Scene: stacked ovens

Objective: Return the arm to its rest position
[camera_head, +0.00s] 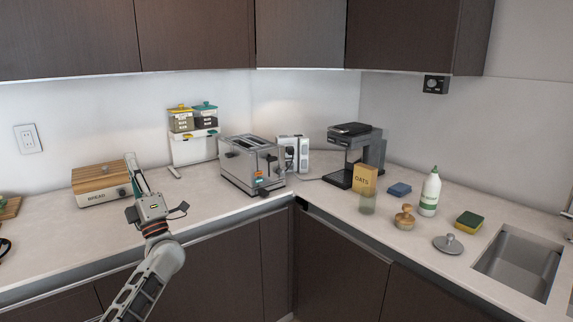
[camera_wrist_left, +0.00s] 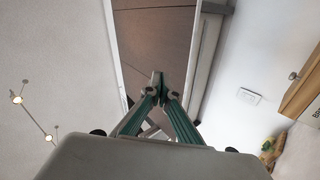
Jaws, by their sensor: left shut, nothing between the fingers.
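My left arm comes in from the lower left of the head view. Its gripper (camera_head: 129,158) points up and away, above the counter's front part and just right of the bread box in the picture. The left wrist view shows the two green-sided fingers meeting at their tips (camera_wrist_left: 158,78). The left gripper is shut and nothing is held. My right arm and right gripper are in neither view.
A bread box (camera_head: 95,198) stands beside the gripper. A toaster (camera_head: 238,178), coffee machine (camera_head: 345,160), oats box (camera_head: 365,179) and white bottle (camera_head: 430,195) stand further right. A sink (camera_head: 518,262) is at far right. Upper cabinets (camera_head: 195,35) hang above.

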